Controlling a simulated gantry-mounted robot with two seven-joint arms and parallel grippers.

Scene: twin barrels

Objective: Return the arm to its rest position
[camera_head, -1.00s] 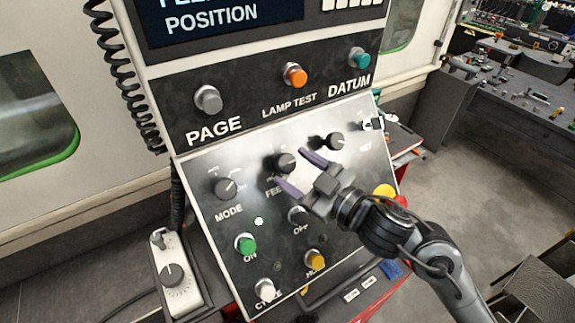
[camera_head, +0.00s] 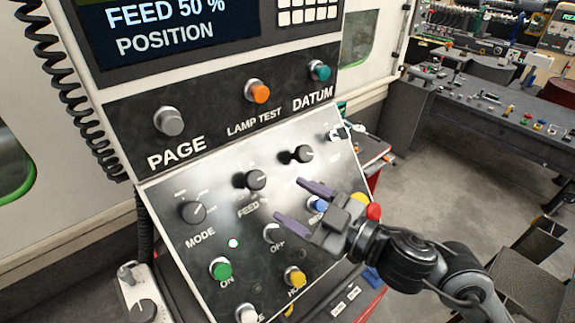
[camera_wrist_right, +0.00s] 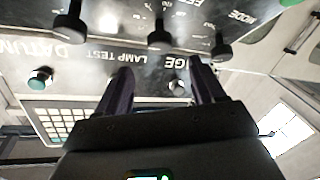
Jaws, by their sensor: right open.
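My right gripper (camera_head: 305,205) is open and empty in front of the lower control panel (camera_head: 180,255), with its purple-grey fingers apart. It stands just right of and below the black feed knob (camera_head: 255,180), which it does not appear to touch. In the right wrist view, both dark fingers (camera_wrist_right: 158,85) point toward the panel with nothing between them. The right arm comes in from the lower right. The mode knob (camera_head: 193,212) and another black knob (camera_head: 302,154) are uncovered. My left gripper is not in view.
The screen (camera_head: 165,30) reads feed 50 %. Green (camera_head: 221,268), yellow (camera_head: 295,277) and red (camera_head: 373,211) buttons stick out of the panel. A handheld pendant (camera_head: 140,297) hangs at lower left. A workbench (camera_head: 480,125) stands at the back right, with open floor in front of it.

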